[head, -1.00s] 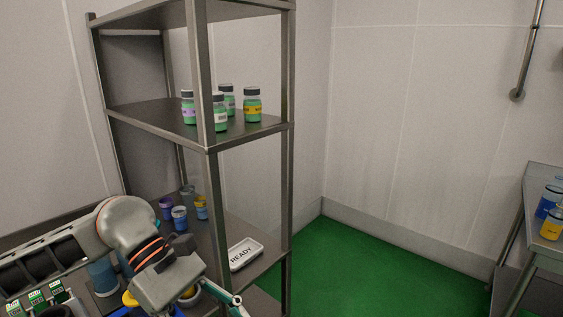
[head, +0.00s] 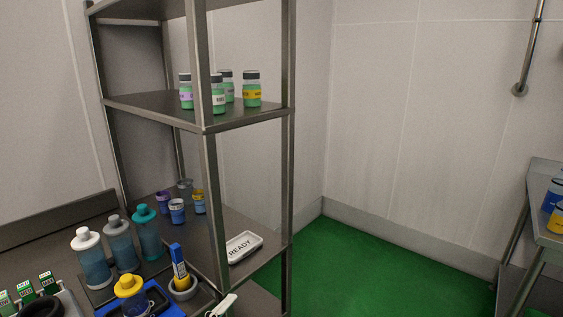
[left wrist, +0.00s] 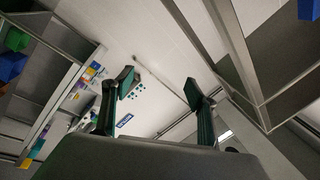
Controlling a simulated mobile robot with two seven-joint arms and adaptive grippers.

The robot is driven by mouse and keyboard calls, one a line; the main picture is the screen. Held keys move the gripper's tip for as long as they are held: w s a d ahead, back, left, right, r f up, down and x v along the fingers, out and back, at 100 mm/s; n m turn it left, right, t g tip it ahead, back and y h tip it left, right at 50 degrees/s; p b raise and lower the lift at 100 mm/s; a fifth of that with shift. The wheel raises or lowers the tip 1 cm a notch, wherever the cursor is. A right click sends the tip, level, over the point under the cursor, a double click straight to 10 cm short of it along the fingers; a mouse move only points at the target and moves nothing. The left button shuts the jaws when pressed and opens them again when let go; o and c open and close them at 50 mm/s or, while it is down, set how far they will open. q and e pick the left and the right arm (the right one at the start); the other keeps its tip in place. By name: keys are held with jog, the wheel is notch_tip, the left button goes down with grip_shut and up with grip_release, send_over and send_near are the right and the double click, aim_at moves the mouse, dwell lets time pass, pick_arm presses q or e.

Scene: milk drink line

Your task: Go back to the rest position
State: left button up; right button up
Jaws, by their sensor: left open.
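My left gripper (left wrist: 160,90) shows in the left wrist view with its two fingers spread apart and nothing between them. It points at the room's wall and a metal frame, clear of any object. In the head view my left arm no longer covers the counter, and neither gripper can be made out there. My right gripper is in neither view.
A metal shelf rack (head: 208,160) holds several green-filled jars (head: 251,89), cups (head: 177,211) and a white READY tray (head: 244,247). Bottles (head: 93,258) with coloured caps stand at lower left. A side table (head: 548,170) is at right. Green floor (head: 370,270) between is clear.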

pick_arm(q)
jog(key=s+a+f+n+g+y, duration=0.2)
jog(key=s+a+f+n+y, duration=0.1)
jog(key=f, duration=0.7)
jog(key=s+a+f+n+g+y+b, duration=0.1)
jog(key=s+a+f+n+g+y, duration=0.1)
jog(key=s+f+n, duration=0.4)
jog(key=s+a+f+n+g+y, duration=0.2)
jog(key=s+a+f+n+y, duration=0.2)
jog(key=f, duration=1)
jog(key=s+a, duration=0.2)
jog(key=shift+s+a+n+b, duration=0.25)
jog(key=shift+s+n+b, duration=0.05)
jog(key=shift+s+b, duration=0.1)
